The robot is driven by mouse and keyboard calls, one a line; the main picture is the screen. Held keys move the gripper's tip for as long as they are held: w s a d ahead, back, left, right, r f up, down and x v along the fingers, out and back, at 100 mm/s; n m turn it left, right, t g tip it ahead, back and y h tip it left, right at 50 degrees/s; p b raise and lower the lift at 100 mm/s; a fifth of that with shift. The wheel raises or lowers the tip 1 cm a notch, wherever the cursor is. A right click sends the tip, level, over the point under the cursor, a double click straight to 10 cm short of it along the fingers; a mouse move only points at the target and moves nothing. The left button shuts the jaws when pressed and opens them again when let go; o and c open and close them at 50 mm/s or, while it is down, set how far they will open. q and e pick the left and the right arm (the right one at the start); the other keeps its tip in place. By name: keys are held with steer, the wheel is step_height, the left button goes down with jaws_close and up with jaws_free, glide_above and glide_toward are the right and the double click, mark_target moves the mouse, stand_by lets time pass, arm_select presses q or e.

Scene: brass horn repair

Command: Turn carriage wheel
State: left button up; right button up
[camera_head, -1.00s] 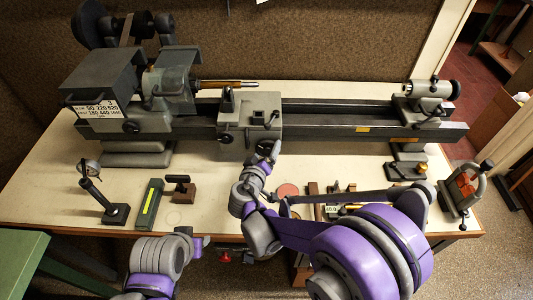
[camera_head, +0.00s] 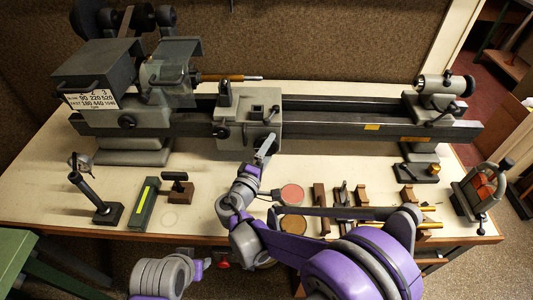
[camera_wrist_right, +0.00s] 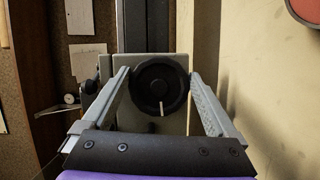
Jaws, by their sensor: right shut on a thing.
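The lathe carriage (camera_head: 250,125) sits on the long dark bed, left of its middle. Its black round wheel (camera_wrist_right: 160,85) faces me in the right wrist view, with a short pale mark near its lower edge. My right gripper (camera_wrist_right: 160,78) has one finger on each side of the wheel and is shut on it. In the head view the right gripper (camera_head: 266,149) reaches the carriage's front and largely hides the wheel. My left gripper (camera_head: 205,263) is low at the table's front edge, small and partly hidden, so its jaws cannot be made out.
The headstock (camera_head: 100,80) stands at the left and the tailstock (camera_head: 440,88) at the right. A stand (camera_head: 95,200), a green-black block (camera_head: 146,203) and a small vise (camera_head: 482,187) are on the table (camera_head: 330,160). Several small tools lie beside my right arm.

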arm_select(q)
steer(key=shift+f, duration=0.25)
arm_select(e)
steer(key=shift+d+n, duration=0.3)
steer(key=shift+d, duration=0.05)
steer(key=o, duration=1)
arm_select(q)
steer(key=shift+s+d, duration=0.1)
steer(key=shift+d, duration=0.1)
arm_select(e)
steer(key=shift+d, duration=0.1)
arm_select(q)
steer(key=shift+s+a, duration=0.1)
steer(key=shift+a, duration=0.05)
arm_select(e)
steer(key=shift+s+a, duration=0.15)
steer(key=shift+a, duration=0.05)
